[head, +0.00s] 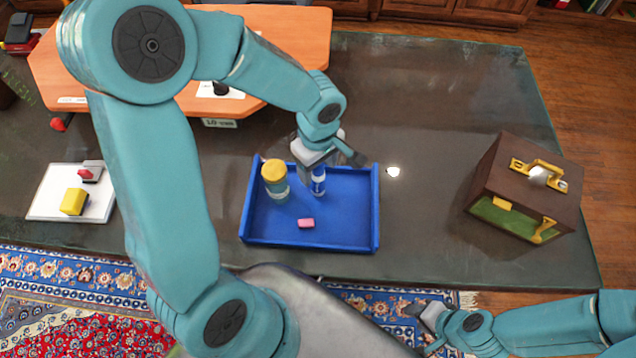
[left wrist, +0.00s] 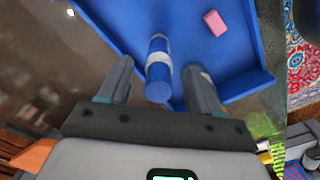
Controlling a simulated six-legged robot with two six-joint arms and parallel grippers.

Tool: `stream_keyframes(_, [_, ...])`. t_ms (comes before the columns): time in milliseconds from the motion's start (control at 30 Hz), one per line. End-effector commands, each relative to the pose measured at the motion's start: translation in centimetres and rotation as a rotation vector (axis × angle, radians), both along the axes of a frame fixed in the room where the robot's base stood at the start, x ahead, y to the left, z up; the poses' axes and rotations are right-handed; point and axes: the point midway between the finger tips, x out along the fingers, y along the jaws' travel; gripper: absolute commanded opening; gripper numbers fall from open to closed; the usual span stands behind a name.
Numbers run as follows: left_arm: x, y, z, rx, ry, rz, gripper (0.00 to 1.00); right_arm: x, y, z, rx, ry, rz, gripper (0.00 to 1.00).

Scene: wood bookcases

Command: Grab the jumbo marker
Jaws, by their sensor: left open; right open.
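The jumbo marker appears to be the blue-and-white cylinder (head: 318,183) standing in the blue tray (head: 350,240). It also shows in the left wrist view (left wrist: 158,78), between the two fingers with a gap on each side. My left gripper (head: 326,162) is open, directly over the cylinder, and hides its upper part in the head view. My left gripper (left wrist: 157,72) holds nothing. My right gripper (head: 428,322) is open and empty, low in the head view, in front of the table edge.
A yellow-lidded jar (head: 275,177) stands in the tray left of the cylinder. A pink block (head: 306,223) lies near the tray's front. A brown box (head: 520,185) with gold fittings is at right. The table (head: 430,120) between tray and box is mostly clear.

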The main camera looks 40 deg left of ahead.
Motion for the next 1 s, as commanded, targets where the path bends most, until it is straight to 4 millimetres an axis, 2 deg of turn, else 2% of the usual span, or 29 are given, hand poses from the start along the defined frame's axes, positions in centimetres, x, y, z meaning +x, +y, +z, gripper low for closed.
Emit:
stream_keyframes(33, [0.0,0.0,-0.9,-0.001,0.001,0.0,0.63,0.0,0.0,-0.6,0.0,0.0,0.0,0.43])
stream_keyframes(233, [0.0,0.0,-0.8,0.0,-0.001,0.0,0.63,0.0,0.0,-0.4,0.0,0.0,0.0,0.43])
stream_keyframes(267, [0.0,0.0,-0.8,0.0,-0.001,0.0,0.6,0.0,0.0,-0.4,0.0,0.0,0.0,0.43])
stream_keyframes(400, [0.0,0.0,-0.8,0.0,-0.001,0.0,0.15,0.0,0.0,-0.4,0.0,0.0,0.0,0.43])
stream_keyframes(433, [0.0,0.0,-0.8,0.0,-0.001,0.0,0.05,0.0,0.0,-0.4,0.0,0.0,0.0,0.43])
stream_keyframes(467, [0.0,0.0,-0.8,0.0,-0.001,0.0,0.0,0.0,0.0,-0.4,0.0,0.0,0.0,0.43])
stream_keyframes(767, [0.0,0.0,-0.6,0.0,-0.002,0.0,0.0,0.0,0.0,-0.4,0.0,0.0,0.0,0.43])
stream_keyframes(867, [0.1,0.0,0.1,0.001,-0.004,0.0,0.0,0.0,0.0,-0.4,0.0,0.0,0.0,0.43])
stream_keyframes(1000, [0.1,0.0,2.2,0.0,-0.007,0.001,0.0,0.0,0.0,-0.2,0.0,0.0,0.0,0.43])
